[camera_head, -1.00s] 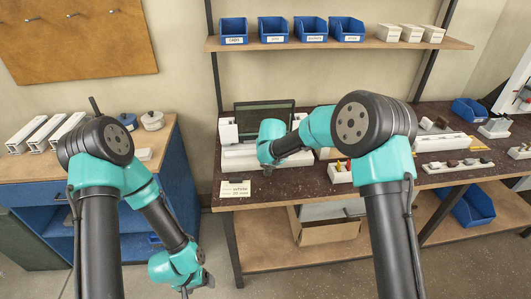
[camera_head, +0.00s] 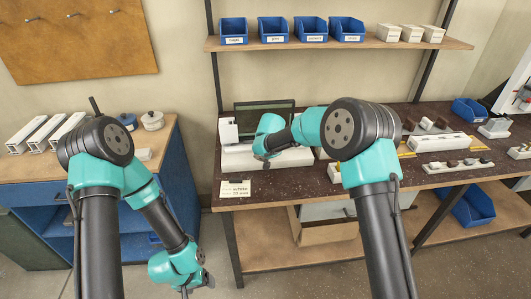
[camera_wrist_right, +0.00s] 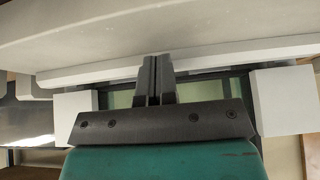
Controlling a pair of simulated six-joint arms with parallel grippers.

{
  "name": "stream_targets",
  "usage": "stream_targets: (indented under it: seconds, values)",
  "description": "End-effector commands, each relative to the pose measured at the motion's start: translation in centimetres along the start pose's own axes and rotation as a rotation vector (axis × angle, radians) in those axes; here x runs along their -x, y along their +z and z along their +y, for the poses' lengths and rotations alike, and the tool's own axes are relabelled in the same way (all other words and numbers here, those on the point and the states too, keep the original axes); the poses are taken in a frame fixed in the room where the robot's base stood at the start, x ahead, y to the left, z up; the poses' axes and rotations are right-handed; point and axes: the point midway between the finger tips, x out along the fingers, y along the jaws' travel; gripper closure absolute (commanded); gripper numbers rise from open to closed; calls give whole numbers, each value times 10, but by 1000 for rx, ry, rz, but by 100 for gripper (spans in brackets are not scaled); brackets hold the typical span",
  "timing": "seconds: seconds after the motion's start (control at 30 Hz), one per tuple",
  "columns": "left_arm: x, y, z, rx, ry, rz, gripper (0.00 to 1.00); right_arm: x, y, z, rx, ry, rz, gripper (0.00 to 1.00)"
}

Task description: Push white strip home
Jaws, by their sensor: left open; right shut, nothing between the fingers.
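In the right wrist view a thin white strip (camera_wrist_right: 215,58) runs across the picture, along the edge of a broad pale bar (camera_wrist_right: 200,25). My right gripper (camera_wrist_right: 156,58) is shut with nothing between its fingers. Its tips are at the strip; I cannot tell if they touch it. In the head view the right wrist hangs over the white fixture (camera_head: 296,158) on the dark bench and hides its left part and the fingertips. The strip cannot be made out there. My left gripper (camera_head: 186,289) is open and empty, low in front of the blue cabinet, away from the bench.
A white upright block (camera_head: 228,131) and a dark-framed green panel (camera_head: 264,112) stand behind the fixture. A label card (camera_head: 235,189) is at the bench's front edge. Another white fixture (camera_head: 440,142) and small parts lie to the right. White profiles (camera_head: 27,134) lie on the left cabinet.

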Motion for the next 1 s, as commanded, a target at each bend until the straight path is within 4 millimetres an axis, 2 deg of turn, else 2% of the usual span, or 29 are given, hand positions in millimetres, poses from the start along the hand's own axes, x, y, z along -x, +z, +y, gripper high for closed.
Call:
stream_targets:
  seconds: [0.7, 1.0]
  values:
    - [0, 0, 0, 0, 0, 0, 22, -13, -19, 0, 0, 1, -1, 100]
    - [0, 0, 0, 0, 0, 0, 22, -13, -19, 0, 1, 1, -2, 100]
